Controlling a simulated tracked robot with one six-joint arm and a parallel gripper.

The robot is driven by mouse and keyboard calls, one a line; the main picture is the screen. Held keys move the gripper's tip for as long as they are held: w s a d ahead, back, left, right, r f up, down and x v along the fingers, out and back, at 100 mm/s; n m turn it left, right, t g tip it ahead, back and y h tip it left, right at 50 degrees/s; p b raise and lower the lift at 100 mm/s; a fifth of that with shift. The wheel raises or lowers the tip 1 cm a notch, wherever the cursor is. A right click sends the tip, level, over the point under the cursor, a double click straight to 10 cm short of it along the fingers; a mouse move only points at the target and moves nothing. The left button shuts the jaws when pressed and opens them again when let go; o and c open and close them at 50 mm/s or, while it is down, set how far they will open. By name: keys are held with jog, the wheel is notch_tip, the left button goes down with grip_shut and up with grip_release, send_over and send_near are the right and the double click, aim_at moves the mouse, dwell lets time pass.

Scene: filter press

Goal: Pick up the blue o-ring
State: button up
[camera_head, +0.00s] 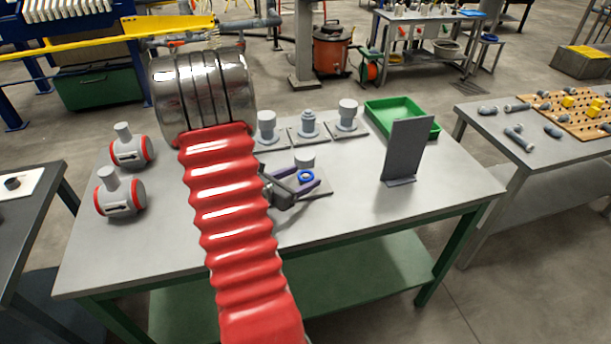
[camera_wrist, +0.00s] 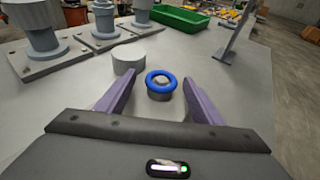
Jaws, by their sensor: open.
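The blue o-ring (camera_head: 306,176) lies on top of a small grey round post near the middle of the table. In the wrist view the o-ring (camera_wrist: 161,84) sits level around the post's top, ahead of my gripper and between the lines of its two fingers. My gripper (camera_head: 300,186) is open and empty, with its purple fingers on either side of the o-ring in the head view. In the wrist view the gripper (camera_wrist: 160,106) shows both fingers apart. I cannot tell whether either finger touches the post.
A grey cylinder (camera_wrist: 128,62) stands just left of the o-ring. Several grey fittings on plates (camera_head: 308,125) stand behind. A green tray (camera_head: 402,108) and an upright grey panel (camera_head: 405,150) are on the right. Two red-and-grey valve bodies (camera_head: 120,195) stand left. The table's front right is clear.

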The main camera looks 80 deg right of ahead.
jog(key=shift+c, duration=0.2)
dwell(0.3)
jog(key=c, duration=1.1)
